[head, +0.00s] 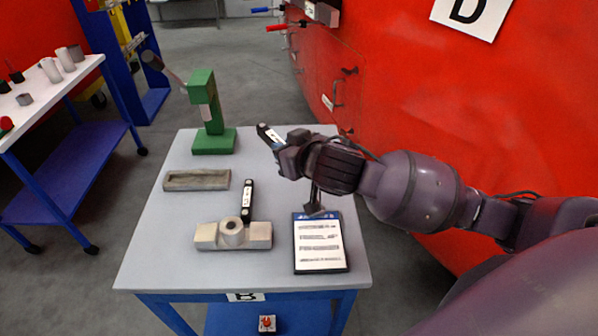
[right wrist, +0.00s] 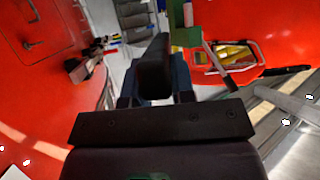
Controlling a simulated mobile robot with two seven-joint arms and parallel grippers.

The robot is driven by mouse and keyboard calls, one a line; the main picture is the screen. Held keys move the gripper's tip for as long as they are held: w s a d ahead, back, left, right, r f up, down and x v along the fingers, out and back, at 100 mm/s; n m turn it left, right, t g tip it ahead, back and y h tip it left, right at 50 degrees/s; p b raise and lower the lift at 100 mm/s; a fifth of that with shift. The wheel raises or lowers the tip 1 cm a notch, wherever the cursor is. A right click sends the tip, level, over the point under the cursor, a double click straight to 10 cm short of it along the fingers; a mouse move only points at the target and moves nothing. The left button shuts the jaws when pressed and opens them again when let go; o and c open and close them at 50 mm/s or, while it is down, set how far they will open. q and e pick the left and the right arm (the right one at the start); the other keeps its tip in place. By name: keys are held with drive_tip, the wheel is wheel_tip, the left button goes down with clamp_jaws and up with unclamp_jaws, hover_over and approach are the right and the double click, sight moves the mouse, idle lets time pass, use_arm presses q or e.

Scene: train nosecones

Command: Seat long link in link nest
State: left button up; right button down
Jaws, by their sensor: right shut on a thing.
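My right gripper (head: 285,152) is shut on a black link with a white label (head: 270,137), held above the back right of the table. In the right wrist view the dark link (right wrist: 154,68) stands between the blue fingers (right wrist: 154,90). My gripper hides part of it. A second black link with a white label (head: 248,196) lies at mid table, its near end by a beige fixture with a round boss (head: 207,237). A shallow beige trough (head: 196,180), perhaps the link nest, lies at the left, apart from the gripper. My left gripper is not in view.
A green press with a lever (head: 213,143) stands at the table's back left. A clipboard with a printed sheet (head: 320,245) lies at the front right, below my right arm. A red wall (head: 420,110) rises close on the right. The grey tabletop (head: 160,255) is clear at the front left.

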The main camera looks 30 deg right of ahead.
drive_tip(key=shift+w+d+r+n+y, duration=0.25)
drive_tip(key=shift+w+r+n+y, duration=0.35)
drive_tip(key=shift+w+r, duration=0.4)
drive_tip(key=w+d+r+n+g+y, duration=0.2)
drive_tip(key=w+r+n+g+y, duration=0.1)
drive_tip(key=n+y, duration=0.3)
drive_tip(key=shift+w+r+n+g+y, duration=0.4)
drive_tip(key=shift+r+g+y, duration=0.2)
drive_tip(key=shift+y, duration=0.1)
